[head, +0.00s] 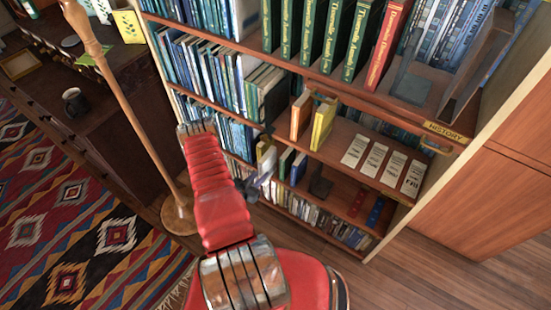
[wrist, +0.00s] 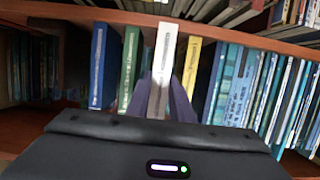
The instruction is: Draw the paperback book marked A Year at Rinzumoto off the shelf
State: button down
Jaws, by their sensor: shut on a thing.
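A slim off-white book (wrist: 161,72) stands in the middle of the wrist view, its spine facing me. The small lettering on it is too blurred to read. My gripper (wrist: 162,92) is shut on it, with one dark finger on each side of the spine. The book's far end overlaps the shelf edge. In the head view my gripper (head: 252,187) is at a lower shelf of the bookcase, and a pale patch beside it seems to be the same book. The fingers are mostly hidden there by my red arm.
In the wrist view, a green book (wrist: 129,68) and a blue book (wrist: 97,65) stand left of it, a yellow book (wrist: 190,72) right. A row of blue-green books (wrist: 235,85) is further right. A wooden pole stand (head: 130,110) rises left of my arm.

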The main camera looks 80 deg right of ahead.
jog(key=w+a, duration=0.3)
jog(key=a, duration=0.4)
dwell(0.4)
